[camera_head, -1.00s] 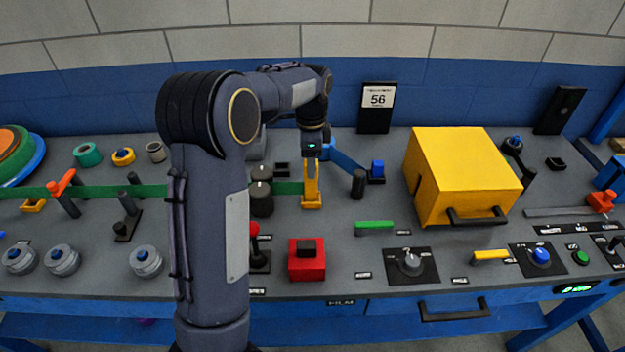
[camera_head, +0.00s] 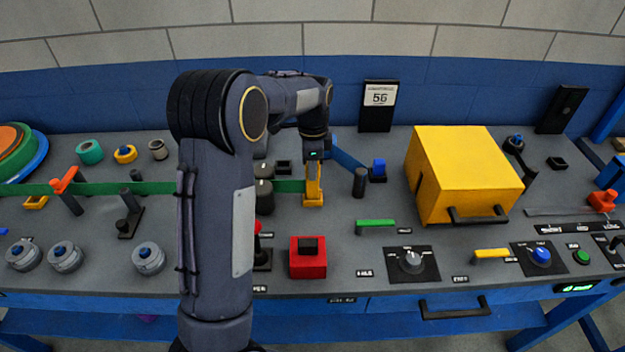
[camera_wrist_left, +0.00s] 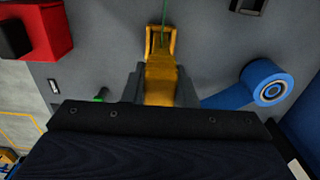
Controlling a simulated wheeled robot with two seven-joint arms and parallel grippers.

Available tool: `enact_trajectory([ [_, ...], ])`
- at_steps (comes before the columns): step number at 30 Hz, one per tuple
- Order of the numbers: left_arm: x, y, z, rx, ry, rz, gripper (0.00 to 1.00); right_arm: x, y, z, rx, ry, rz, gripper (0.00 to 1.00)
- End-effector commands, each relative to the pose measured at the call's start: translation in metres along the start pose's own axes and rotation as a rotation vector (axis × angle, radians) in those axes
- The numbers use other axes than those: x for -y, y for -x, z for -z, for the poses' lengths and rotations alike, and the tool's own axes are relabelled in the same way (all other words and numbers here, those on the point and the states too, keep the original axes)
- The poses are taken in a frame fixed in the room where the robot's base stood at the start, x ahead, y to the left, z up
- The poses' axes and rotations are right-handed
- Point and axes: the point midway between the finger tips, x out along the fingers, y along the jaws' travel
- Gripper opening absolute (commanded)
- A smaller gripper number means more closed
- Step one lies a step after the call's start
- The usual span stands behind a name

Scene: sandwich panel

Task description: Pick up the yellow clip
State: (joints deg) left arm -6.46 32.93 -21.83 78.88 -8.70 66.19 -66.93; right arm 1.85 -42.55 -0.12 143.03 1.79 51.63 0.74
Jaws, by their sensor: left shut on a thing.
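The yellow clip (camera_head: 313,199) stands upright on the grey bench top, at the right end of the green strip (camera_head: 290,186). My left gripper (camera_head: 314,170) comes down from above and is shut on the clip's upper part. In the left wrist view, the clip (camera_wrist_left: 160,70) sits between the two grey fingers of the left gripper (camera_wrist_left: 160,88). The clip's far end shows near the top edge there, with the thin green strip beside it. My right gripper is not in view.
A blue roll (camera_wrist_left: 268,87) lies right of the clip in the left wrist view. A black post (camera_head: 359,182) and a large yellow box (camera_head: 465,170) stand to the right. A red block (camera_head: 308,263) is in front. My left arm hides part of the bench.

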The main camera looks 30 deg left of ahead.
Motion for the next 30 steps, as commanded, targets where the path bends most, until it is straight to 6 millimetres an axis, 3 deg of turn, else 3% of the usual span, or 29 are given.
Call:
enact_trajectory([
  [10,0.001,0.008,0.001,-0.001,0.000,0.002,0.00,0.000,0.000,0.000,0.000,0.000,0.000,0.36],
  [16,0.000,0.035,0.001,-0.004,0.001,0.005,0.00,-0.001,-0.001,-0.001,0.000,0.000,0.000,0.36],
  [24,-0.052,0.094,-0.008,-0.006,-0.003,0.006,0.00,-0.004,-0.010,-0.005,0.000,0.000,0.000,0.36],
  [30,-0.101,0.113,-0.015,-0.005,-0.004,0.004,0.00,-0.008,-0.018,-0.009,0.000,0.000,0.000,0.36],
])
